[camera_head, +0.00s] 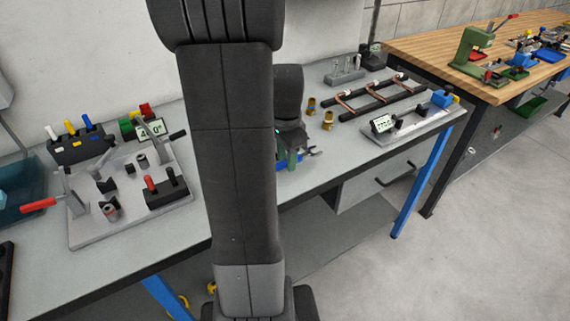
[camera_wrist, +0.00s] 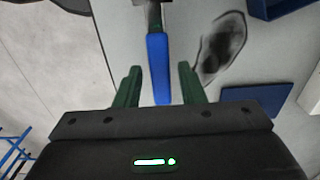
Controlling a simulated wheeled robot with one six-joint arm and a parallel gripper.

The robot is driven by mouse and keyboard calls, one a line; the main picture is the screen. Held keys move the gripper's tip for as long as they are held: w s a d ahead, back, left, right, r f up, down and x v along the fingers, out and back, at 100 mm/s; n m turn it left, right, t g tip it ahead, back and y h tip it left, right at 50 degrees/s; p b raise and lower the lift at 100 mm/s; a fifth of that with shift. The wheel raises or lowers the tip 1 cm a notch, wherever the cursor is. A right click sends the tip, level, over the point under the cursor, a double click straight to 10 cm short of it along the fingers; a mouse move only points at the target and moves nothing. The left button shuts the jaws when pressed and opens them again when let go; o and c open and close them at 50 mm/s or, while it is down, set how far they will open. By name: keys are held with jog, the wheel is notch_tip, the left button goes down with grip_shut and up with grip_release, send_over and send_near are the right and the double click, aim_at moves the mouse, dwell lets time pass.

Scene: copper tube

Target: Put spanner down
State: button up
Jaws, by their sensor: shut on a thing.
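The spanner has a blue handle and a metal open-ended head. In the head view its head (camera_head: 313,152) shows just right of my gripper (camera_head: 292,157), low over the grey workbench near the front edge. In the wrist view the blue handle (camera_wrist: 158,62) runs lengthwise between the two green fingers of my gripper (camera_wrist: 159,80). My gripper is shut on the handle. My arm hides part of the bench in the head view. I cannot tell whether the spanner touches the bench top.
Brass fittings (camera_head: 328,120) and a copper tube assembly on black bars (camera_head: 375,98) lie behind, right. A fixture plate (camera_head: 400,127) with a display is at right, another fixture (camera_head: 130,190) at left. A wooden-topped table (camera_head: 420,48) stands farther right.

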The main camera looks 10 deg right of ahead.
aim_at(286, 167)
jog(key=shift+f, duration=1.75)
jog(key=shift+f, duration=0.1)
jog(key=o, duration=1.1)
notch_tip(286, 167, up, 12)
jog(key=shift+r, duration=0.15)
